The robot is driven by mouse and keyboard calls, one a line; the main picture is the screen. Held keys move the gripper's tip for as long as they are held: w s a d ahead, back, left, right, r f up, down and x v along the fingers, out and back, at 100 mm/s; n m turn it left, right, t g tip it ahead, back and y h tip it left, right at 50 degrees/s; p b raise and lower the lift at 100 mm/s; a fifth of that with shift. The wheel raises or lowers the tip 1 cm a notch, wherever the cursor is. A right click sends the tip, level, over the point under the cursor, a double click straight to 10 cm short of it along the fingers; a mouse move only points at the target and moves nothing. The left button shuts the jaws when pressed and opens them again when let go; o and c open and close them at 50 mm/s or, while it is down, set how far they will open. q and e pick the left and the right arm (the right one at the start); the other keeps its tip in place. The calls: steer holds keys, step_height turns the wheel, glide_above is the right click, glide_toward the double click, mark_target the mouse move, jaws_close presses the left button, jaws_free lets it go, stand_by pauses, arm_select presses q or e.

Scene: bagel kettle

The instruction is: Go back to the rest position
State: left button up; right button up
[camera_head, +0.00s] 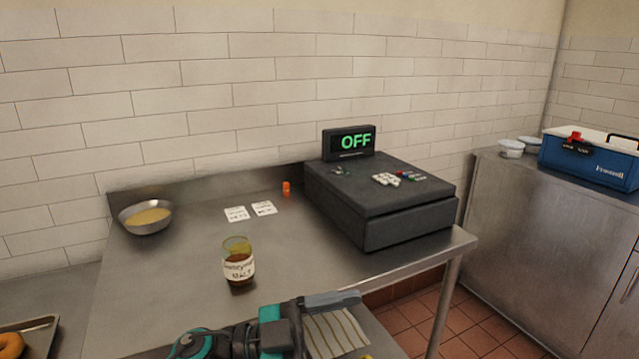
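One teal and black gripper of mine (332,301) shows at the bottom centre, in front of the steel table (180,290). Its arm comes in from the lower left, so I take it as my left one. A grey finger points right; a second finger cannot be made out, and I see nothing held. My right gripper is not in view. A glass jar labelled malt (238,264) stands upright on the table, apart from the gripper. A metal bowl with yellowish contents (146,217) sits at the back left.
A striped cloth (335,335) is below the gripper. A blue box (592,158) stands on the right counter.

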arm_select(q)
steer(key=w+a+f+n+t+y, duration=0.2)
steer(key=a+f+n+t+y, duration=1.15)
steer(key=n, duration=0.35)
steer(key=s+a+f+n+g+y, duration=0.1)
steer(key=s+a+f+g+y, duration=0.3)
steer(key=s+a+f, duration=0.3)
steer(key=s+f, duration=0.4)
steer(key=f, duration=0.3)
steer(key=shift+s+a+f+n, duration=0.2)
steer(key=shift+s+f+n, duration=0.05)
steer(key=shift+n, duration=0.15)
steer(key=shift+y, duration=0.25)
